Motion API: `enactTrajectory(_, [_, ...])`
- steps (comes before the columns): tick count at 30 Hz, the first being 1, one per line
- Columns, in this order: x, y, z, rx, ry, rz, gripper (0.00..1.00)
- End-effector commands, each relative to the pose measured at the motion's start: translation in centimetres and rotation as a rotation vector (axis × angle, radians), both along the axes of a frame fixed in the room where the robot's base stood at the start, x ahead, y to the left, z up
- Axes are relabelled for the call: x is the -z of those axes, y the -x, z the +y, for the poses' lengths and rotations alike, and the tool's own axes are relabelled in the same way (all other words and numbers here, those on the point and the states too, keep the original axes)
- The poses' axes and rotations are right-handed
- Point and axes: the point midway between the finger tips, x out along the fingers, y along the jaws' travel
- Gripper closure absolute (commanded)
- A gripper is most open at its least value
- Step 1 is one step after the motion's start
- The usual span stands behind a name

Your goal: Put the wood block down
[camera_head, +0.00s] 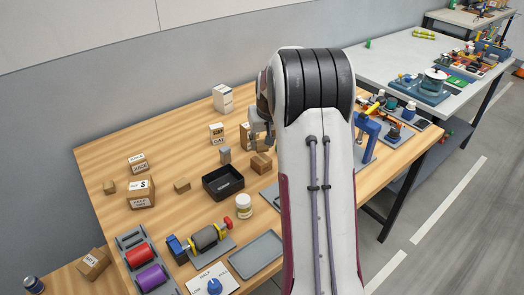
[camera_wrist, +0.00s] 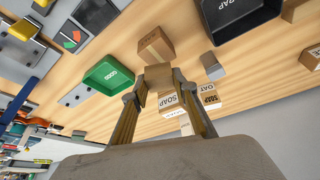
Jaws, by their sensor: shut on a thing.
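The wood block (camera_wrist: 158,77) is a small, light-brown block between my two fingertips in the wrist view. My gripper (camera_wrist: 163,99) is shut on it, with one finger at either side. In the head view my gripper (camera_head: 260,146) hangs over the back middle of the wooden table (camera_head: 110,165), partly behind my arm.
A brown box (camera_wrist: 155,45) lies close to the held block. Bare tabletop (camera_wrist: 178,22) shows between the bins.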

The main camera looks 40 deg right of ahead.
Motion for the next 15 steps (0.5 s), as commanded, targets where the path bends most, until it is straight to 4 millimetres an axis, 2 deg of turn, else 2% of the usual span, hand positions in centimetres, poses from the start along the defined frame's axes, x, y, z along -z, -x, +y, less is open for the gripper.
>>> enactTrajectory(7, [3.0, 0.1, 0.0, -0.001, -0.001, 0.003, 0.85])
enactTrajectory(15, [3.6, 0.0, 0.0, -0.001, 0.002, 0.000, 0.85])
